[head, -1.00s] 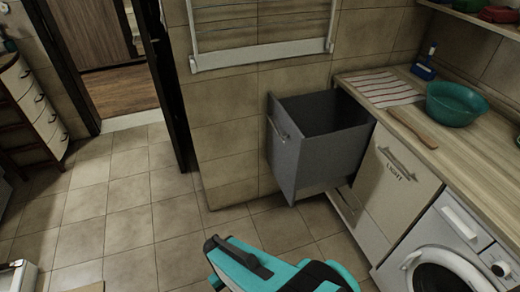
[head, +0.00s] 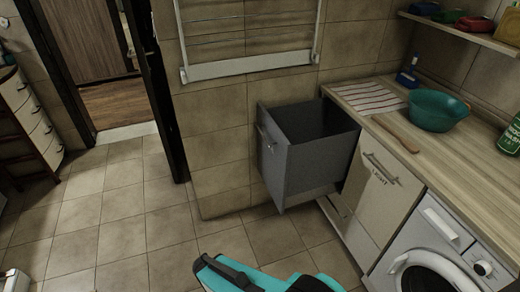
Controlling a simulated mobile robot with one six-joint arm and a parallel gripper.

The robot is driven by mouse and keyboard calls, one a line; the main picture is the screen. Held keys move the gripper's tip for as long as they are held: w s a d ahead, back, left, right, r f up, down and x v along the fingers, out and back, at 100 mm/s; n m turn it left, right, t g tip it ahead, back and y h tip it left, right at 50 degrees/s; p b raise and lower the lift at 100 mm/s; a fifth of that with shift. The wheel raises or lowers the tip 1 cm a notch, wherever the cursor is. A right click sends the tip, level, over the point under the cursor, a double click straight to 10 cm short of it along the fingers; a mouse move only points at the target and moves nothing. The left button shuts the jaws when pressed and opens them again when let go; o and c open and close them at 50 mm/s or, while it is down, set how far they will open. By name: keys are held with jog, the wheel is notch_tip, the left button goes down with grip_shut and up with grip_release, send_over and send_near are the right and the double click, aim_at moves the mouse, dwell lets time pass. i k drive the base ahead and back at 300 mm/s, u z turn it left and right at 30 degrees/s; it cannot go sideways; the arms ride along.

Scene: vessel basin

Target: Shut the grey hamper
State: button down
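The grey hamper (head: 310,165) is a deep drawer-like bin pulled out from under the left end of the wooden counter. Its top is open and its inside looks dark and empty. A bar handle (head: 265,136) sits on its front panel, which faces left. A teal and black part of my own body shows at the bottom edge, apart from the hamper. My gripper cannot be made out in the head view.
Right of the hamper are a cabinet marked LIGHT (head: 378,190) and a washing machine (head: 430,250). The counter (head: 450,150) holds a teal bowl (head: 437,110) and a striped cloth (head: 366,97). Tiled floor (head: 130,225) is clear to the left. A drying rack (head: 250,40) hangs above.

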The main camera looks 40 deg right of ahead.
aim_at(307, 151)
jog(key=z, duration=0.15)
jog(key=i, duration=1)
jog(key=u, duration=0.5)
